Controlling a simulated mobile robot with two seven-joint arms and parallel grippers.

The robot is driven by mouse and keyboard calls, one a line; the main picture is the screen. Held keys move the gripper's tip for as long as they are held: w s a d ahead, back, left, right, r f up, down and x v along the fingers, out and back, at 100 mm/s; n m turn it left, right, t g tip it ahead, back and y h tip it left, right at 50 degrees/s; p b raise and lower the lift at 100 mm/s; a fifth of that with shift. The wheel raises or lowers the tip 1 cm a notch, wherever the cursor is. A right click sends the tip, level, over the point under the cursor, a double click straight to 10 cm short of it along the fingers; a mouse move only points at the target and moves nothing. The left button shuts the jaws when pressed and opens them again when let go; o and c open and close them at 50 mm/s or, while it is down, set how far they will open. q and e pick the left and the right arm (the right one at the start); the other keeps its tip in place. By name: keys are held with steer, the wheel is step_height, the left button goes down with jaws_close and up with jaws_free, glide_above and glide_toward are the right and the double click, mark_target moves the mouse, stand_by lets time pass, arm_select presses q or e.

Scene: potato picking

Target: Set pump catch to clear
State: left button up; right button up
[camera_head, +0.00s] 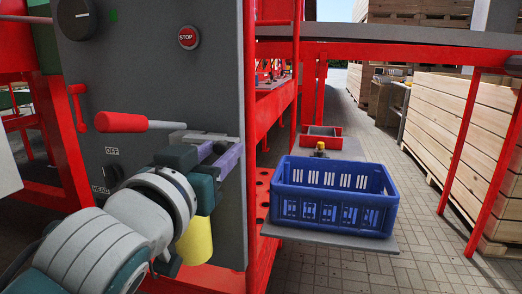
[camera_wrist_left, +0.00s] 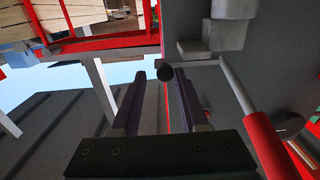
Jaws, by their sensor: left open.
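The grey control panel (camera_head: 215,80) fills the left of the head view. A lever with a red handle (camera_head: 120,122) and grey rod runs to grey blocks on it, above an OFF label (camera_head: 126,152). The red handle (camera_wrist_left: 265,145) and blocks (camera_wrist_left: 207,45) also show in the left wrist view. My right gripper is out of view.
A red STOP button (camera_head: 188,38), a dark rotary knob (camera_head: 76,18) and a smaller red lever (camera_head: 78,105) are on the panel. A blue crate (camera_head: 335,215) stands to the right, beside red machine posts. Wooden crates (camera_head: 450,130) line the far right.

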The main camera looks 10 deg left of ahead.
arm_select(q)
steer(key=shift+o, duration=0.8)
steer(key=shift+a, duration=0.1)
steer(key=shift+s, duration=0.15)
steer(key=s, duration=0.9)
steer(key=shift+s+a, duration=0.15)
steer(key=shift+s, duration=0.15)
